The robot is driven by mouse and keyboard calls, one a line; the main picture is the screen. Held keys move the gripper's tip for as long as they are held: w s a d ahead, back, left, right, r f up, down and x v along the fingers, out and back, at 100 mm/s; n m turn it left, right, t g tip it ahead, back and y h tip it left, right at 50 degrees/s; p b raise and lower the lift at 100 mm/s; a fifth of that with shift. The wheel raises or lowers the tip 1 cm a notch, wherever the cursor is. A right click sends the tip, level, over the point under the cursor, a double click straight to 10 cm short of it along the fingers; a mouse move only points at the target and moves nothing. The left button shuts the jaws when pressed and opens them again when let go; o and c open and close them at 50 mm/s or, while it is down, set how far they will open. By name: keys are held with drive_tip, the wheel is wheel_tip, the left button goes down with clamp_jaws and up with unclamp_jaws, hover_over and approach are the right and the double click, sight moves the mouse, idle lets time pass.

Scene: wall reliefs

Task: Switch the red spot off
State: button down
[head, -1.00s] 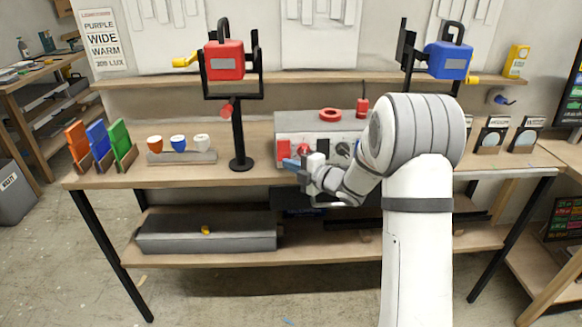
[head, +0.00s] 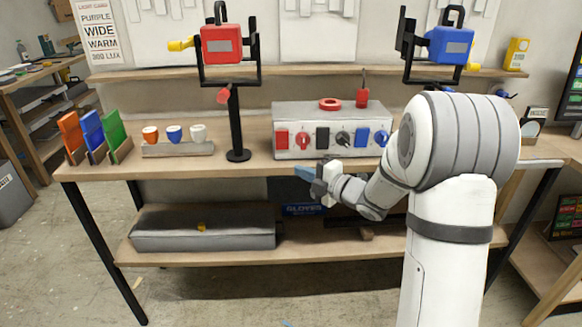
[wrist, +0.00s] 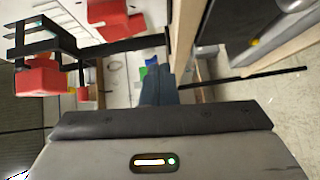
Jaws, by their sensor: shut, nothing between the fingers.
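The red spot (head: 221,45) hangs in a black yoke on a stand at the back left of the bench; whether it is lit I cannot tell. It also shows at the left of the wrist view (wrist: 45,78). A grey control box (head: 310,114) stands right of it. Its front carries a red switch (head: 282,139), a red knob (head: 302,141), a black switch (head: 322,137), a black knob (head: 343,139), a blue switch (head: 362,137) and a blue knob (head: 381,138). My gripper (head: 301,171) is shut and empty, in front of and below the box, apart from the switches.
A blue spot (head: 449,55) stands at the right. Coloured filter panels (head: 92,132) and a rack of small cups (head: 178,149) are on the left. The bench's front edge (head: 240,173) lies near my gripper. A grey case (head: 205,235) is on the lower shelf.

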drive_tip(key=v, duration=0.5)
drive_tip(key=shift+s+f, duration=0.2)
drive_tip(key=shift+f, duration=0.1)
drive_tip(key=s+d+r+m+g+h+p, duration=0.2)
drive_tip(key=s+d+r+m+h+p, duration=0.6)
drive_tip(key=m+h, duration=0.65)
drive_tip(key=s+a+r+m+g+y+p, duration=0.1)
drive_tip(key=s+m+g, duration=0.3)
drive_tip(key=s, duration=0.6)
drive_tip(key=s+a+m+g+y+p, duration=0.1)
drive_tip(key=s+a+m+g+p, duration=0.1)
drive_tip(key=s+m, duration=0.6)
drive_tip(key=s+a+g, duration=0.1)
drive_tip(key=s, duration=0.2)
drive_tip(key=shift+s+r+g, duration=0.3)
drive_tip(key=shift+r+g, duration=0.1)
